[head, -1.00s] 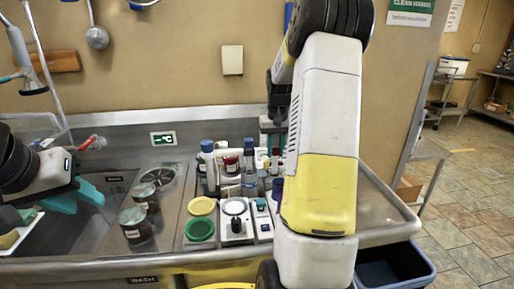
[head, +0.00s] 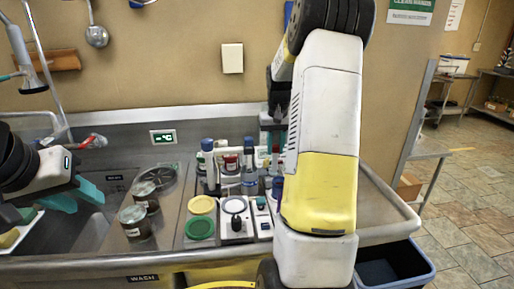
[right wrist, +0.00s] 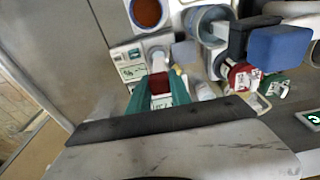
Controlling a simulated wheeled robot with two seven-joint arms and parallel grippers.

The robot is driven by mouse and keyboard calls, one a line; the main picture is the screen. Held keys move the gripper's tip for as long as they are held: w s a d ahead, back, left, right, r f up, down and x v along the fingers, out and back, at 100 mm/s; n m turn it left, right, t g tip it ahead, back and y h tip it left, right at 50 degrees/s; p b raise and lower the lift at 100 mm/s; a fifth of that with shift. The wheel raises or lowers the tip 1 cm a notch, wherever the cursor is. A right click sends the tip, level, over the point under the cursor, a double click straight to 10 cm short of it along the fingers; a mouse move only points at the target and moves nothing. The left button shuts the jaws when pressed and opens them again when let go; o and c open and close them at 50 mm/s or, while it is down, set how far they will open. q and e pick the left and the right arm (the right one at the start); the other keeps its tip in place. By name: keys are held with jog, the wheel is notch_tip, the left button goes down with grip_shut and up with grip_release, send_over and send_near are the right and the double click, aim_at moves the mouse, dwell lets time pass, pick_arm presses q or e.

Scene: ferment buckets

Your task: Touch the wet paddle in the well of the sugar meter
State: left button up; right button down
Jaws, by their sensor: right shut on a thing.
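The right wrist view shows my right gripper (right wrist: 161,88), its green fingers shut on a red piece. This seems to be the grip of the paddle (right wrist: 159,62), whose pale shaft runs on from the fingers. A small white device with a green display, apparently the sugar meter (right wrist: 131,66), lies just beside the shaft. I cannot tell whether the paddle touches its well. In the head view this device seems to be the narrow white one (head: 263,221). My right arm hides much of that side. My left gripper (head: 78,196) is open and empty over the sink.
Bottles and jars crowd behind the devices, including a blue-capped bottle (head: 208,163). A yellow lid (head: 201,205) and a green lid (head: 200,228) lie left of the devices. Dark jars (head: 136,223) stand by the sink. A brown-filled cup (right wrist: 147,12) is near the meter.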

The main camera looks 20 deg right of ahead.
jog(key=shift+r, duration=2.55)
